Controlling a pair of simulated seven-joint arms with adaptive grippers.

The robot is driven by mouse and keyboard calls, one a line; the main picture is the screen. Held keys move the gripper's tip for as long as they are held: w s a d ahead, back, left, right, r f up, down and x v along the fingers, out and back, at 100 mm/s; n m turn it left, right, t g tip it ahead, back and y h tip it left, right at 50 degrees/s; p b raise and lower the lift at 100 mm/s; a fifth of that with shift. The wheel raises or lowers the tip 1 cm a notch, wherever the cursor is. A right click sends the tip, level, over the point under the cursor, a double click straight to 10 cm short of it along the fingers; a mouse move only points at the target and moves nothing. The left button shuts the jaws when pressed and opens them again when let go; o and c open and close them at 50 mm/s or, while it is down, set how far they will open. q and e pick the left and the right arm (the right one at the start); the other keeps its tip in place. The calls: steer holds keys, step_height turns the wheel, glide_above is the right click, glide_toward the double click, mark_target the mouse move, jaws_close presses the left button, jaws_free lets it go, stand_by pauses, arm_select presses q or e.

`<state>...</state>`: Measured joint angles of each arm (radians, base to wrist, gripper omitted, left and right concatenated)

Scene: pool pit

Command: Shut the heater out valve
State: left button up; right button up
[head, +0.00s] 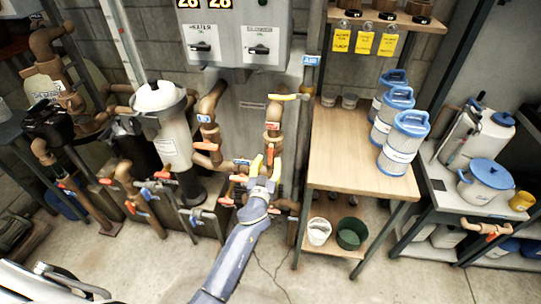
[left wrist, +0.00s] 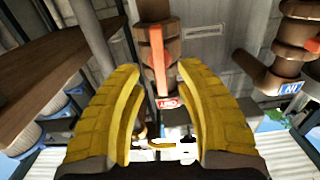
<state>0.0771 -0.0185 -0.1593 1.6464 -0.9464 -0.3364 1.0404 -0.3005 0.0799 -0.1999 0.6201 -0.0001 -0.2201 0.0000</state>
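The heater out pipe (head: 273,115) is brown and comes down below the grey heater, at the right of the in pipe. Its red OUT label shows in the left wrist view (left wrist: 167,103), upside down. The heater out valve's red lever (left wrist: 157,60) lies along the pipe there, between and beyond my fingers. My left gripper (head: 265,164) is open, its yellow fingers apart on either side of the pipe's line, with nothing seen between them. In the head view the gripper partly hides the valve. Contact cannot be told. My right gripper is not in view.
The in pipe (head: 208,105) with a blue label and its own red lever (head: 207,146) stands left of the out pipe. A wooden shelf (head: 345,150) with blue-capped filters (head: 403,145) is close on the right. Several other pipes and valves crowd the left.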

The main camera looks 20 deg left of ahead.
mark_target(270, 157)
arm_select(q)
steer(key=shift+w+a, duration=0.2)
steer(key=shift+w, duration=2.05)
steer(key=shift+o, duration=0.4)
jaws_close()
